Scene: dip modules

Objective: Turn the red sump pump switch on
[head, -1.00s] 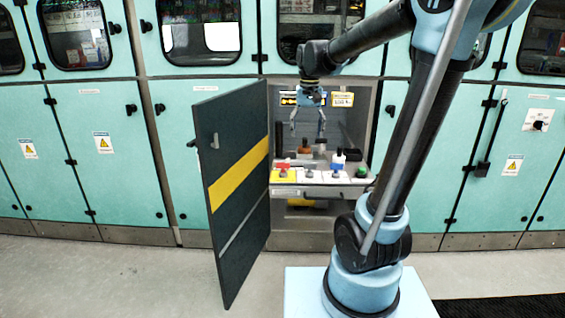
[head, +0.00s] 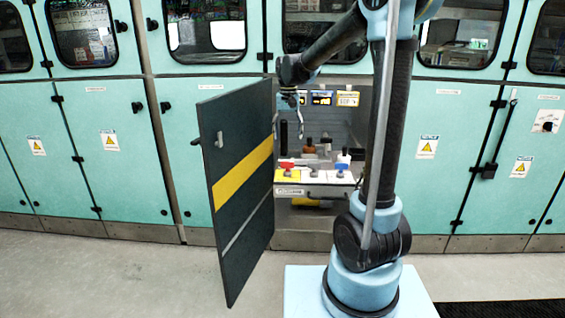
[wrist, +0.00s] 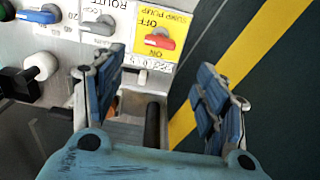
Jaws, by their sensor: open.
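The red sump pump switch (wrist: 158,42) sits on a yellow plate (wrist: 163,20) in the wrist view, which shows the lettering upside down. Its red lever lies roughly crosswise, with OFF printed above it and ON below in that picture. In the head view the red switch (head: 287,164) is at the left end of the slanted panel, inside the open cabinet. My gripper (head: 288,125) hangs above the left part of the panel. In the wrist view its two blue fingers (wrist: 160,75) are wide apart and empty, with the switch visible beyond the gap. I see no contact with it.
The open dark door (head: 238,190) with a yellow stripe stands close left of my gripper. Beside the red switch are a grey switch (wrist: 100,25) and a blue switch (wrist: 38,15). Black and white knobs (wrist: 40,65) stick out farther along.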

